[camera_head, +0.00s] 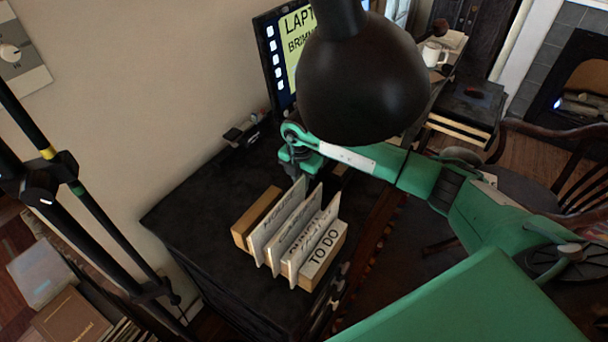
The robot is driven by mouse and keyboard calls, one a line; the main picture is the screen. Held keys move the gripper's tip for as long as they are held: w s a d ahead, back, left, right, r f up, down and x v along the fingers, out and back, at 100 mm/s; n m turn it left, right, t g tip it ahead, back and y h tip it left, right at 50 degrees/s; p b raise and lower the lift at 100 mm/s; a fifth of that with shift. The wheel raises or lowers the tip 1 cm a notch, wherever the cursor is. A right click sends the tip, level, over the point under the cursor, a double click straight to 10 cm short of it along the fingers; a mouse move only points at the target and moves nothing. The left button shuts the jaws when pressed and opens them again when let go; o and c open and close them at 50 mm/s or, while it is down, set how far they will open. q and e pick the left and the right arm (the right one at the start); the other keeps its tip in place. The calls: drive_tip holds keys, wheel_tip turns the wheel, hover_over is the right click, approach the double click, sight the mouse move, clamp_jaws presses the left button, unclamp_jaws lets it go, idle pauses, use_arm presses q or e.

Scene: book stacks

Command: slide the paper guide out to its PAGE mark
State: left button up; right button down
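I cannot make out the paper guide or a PAGE mark in the head view; the dark lamp head and my green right arm cover part of the desk. My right arm comes in from the right and passes behind the lamp head. Its far end, at my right gripper (299,160), is over the dark desk top, just behind the card holder. The fingers are too small and dark to tell whether they are open or shut. My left gripper is not in view.
A black lamp head (360,80) hangs large in front. A wooden card holder (257,216) with upright labelled cards, one reading TO DO (323,248), stands on the dark desk (200,220). A lit screen (292,45) is behind. A black stand (75,190) is at left.

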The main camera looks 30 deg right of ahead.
drive_tip(key=c, duration=1.4)
unclamp_jaws()
drive_tip(key=shift+s+a, duration=0.1)
drive_tip(key=shift+a, duration=0.1)
drive_tip(key=shift+o, duration=0.2)
drive_tip(key=shift+r, duration=0.5)
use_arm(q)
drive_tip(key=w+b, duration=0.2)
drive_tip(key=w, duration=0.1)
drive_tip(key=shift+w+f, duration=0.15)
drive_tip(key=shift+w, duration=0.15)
use_arm(e)
wheel_tip(320, 180, up, 13)
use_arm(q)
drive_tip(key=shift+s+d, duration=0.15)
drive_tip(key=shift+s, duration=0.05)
use_arm(e)
drive_tip(key=shift+f, duration=0.1)
